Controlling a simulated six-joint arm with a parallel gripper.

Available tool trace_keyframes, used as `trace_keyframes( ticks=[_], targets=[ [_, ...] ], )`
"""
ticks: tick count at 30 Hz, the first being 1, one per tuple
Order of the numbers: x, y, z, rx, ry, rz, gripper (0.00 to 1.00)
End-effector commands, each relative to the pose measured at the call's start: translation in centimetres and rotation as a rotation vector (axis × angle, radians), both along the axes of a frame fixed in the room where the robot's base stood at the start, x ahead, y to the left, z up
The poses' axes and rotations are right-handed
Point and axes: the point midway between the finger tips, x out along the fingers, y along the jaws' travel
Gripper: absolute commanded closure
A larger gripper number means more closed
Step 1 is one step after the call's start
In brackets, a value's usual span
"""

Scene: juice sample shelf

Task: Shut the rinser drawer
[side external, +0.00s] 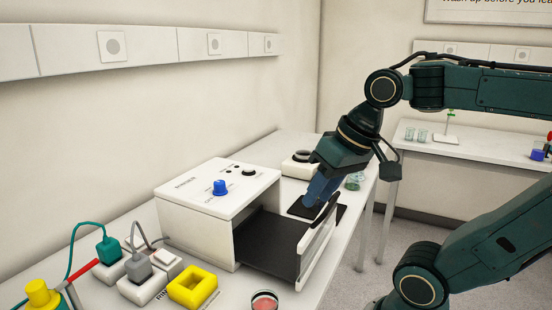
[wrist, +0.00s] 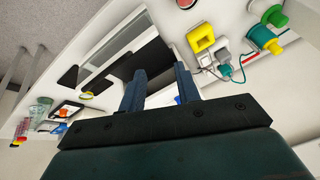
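The rinser (side external: 210,195) is a white box with a blue knob on top. Its drawer (side external: 272,243) is pulled out to the right, with a dark floor and a white front panel (side external: 318,250). A dark piece shows on the far upper part of that panel. My gripper (side external: 318,192) points down at the far end of the drawer, close to the front panel; I cannot tell whether it touches. In the wrist view my gripper (wrist: 160,82) has its two blue fingers apart with nothing between them, and the open drawer (wrist: 148,62) lies beyond them.
A black mat (side external: 298,208) and a white device (side external: 298,166) lie beyond the drawer. A yellow frame (side external: 193,288), grey and green plugs, and a dish with red contents (side external: 264,301) are in front. The table edge runs close to the drawer front.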

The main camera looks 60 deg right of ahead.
Motion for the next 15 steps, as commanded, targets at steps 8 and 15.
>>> trace_keyframes(
  ticks=[8,15],
  targets=[
    [1.0,-2.3,2.4,0.144,0.068,-0.317,0.67],
    [1.0,-5.2,4.3,0.24,0.126,-0.588,0.67]
  ],
)
